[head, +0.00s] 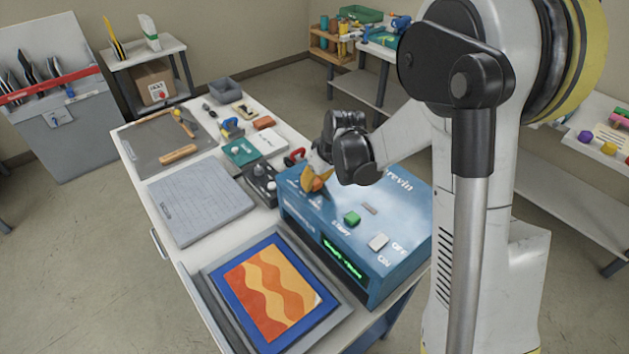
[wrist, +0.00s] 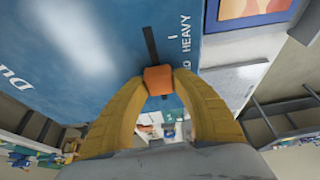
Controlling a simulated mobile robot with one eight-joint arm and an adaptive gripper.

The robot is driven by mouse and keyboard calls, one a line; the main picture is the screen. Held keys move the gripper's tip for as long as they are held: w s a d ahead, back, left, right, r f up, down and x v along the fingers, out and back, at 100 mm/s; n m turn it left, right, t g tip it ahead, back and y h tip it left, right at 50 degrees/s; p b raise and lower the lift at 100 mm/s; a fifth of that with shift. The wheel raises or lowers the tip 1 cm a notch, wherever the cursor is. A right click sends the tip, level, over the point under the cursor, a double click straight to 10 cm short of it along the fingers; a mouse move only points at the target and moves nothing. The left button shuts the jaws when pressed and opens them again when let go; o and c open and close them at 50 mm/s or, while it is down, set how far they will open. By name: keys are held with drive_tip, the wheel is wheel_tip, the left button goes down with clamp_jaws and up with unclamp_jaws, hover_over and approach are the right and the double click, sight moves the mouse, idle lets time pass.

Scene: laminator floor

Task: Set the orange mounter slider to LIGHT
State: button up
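The orange slider knob (wrist: 158,80) sits in a dark slot (wrist: 150,45) on the blue machine (wrist: 95,45) in the wrist view. Much of the slot shows on the HEAVY side of the knob, and a short piece shows past its other side. The word HEAVY is readable beside the slot; another label is partly covered by a finger, and LIGHT is not visible. My gripper (wrist: 160,79) has its yellow fingertips close against both sides of the knob. In the head view my gripper (head: 316,182) is at the far left top of the blue machine (head: 340,215); the knob is hard to make out there.
The machine top also bears a green START button (head: 352,218) and a white ON/OFF switch (head: 378,242). A tray with an orange wavy picture (head: 268,290) lies in front. A grey slab (head: 200,203) and small tools crowd the table to the left.

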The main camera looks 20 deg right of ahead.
sight(300, 175)
clamp_jaws()
drive_tip(key=w, duration=0.1)
drive_tip(key=w+a+b, duration=0.1)
drive_tip(key=w, duration=0.1)
drive_tip(key=w+a, duration=0.1)
drive_tip(key=w, duration=0.1)
drive_tip(key=shift+s, duration=0.1)
drive_tip(key=o, duration=0.9)
unclamp_jaws()
drive_tip(key=shift+c, duration=0.2)
drive_tip(key=shift+o, duration=0.6)
drive_tip(key=shift+w+a, duration=0.1)
drive_tip(key=shift+w, duration=0.1)
drive_tip(key=shift+s, duration=0.15)
drive_tip(key=v, duration=1.2)
